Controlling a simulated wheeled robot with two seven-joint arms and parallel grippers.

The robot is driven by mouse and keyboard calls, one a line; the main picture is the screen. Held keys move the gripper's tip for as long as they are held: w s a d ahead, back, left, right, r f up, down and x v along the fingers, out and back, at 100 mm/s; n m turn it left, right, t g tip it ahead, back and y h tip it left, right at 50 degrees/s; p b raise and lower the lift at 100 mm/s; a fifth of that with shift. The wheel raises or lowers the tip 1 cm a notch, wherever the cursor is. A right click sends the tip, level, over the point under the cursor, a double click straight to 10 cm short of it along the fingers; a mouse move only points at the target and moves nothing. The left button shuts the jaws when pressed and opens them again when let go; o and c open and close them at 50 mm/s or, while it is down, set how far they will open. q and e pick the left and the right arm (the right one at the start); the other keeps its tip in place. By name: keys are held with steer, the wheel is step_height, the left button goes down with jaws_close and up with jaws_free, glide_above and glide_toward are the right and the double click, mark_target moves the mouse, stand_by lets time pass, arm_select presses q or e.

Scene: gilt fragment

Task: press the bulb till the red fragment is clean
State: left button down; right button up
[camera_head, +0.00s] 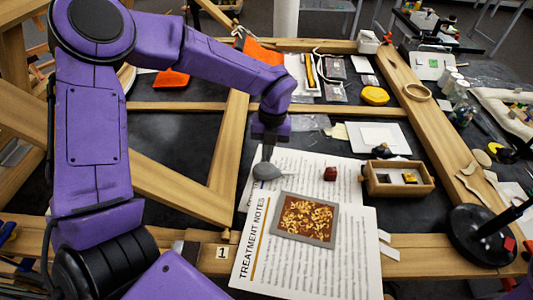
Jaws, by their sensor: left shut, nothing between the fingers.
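A grey bulb (267,171) with a pointed nozzle toward the right lies on the printed treatment notes (262,240). My left gripper (268,155) points down just above the bulb, its fingers shut with nothing between them. Whether the fingertips touch the bulb I cannot tell. The reddish-brown fragment (306,218) lies flat in a grey border on the notes, below and right of the bulb. Yellowish flakes cover much of its face. My right gripper is not in view.
A small dark red block (330,173) stands right of the bulb. An open wooden box (397,178) stands further right. Wooden frame bars cross the dark table. A round black base (480,235) stands at the right. The notes around the fragment are mostly clear.

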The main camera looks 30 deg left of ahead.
mark_target(266, 165)
arm_select(q)
steer(key=shift+s+f, duration=0.2)
steer(key=shift+f, duration=0.65)
step_height(266, 165, down, 2)
steer(key=shift+f+b, duration=0.15)
steer(key=shift+b, duration=0.65)
steer(key=shift+s, duration=0.1)
steer(key=r+p, duration=0.2)
steer(key=w+r+p, duration=0.1)
steer(key=r+p, duration=0.1)
steer(key=r, duration=0.1)
steer(key=shift+w+r, duration=0.1)
steer(key=shift+r, duration=0.1)
step_height(266, 165, up, 9)
steer(key=w+b, duration=0.1)
steer(key=b, duration=0.1)
steer(key=shift+w, duration=0.2)
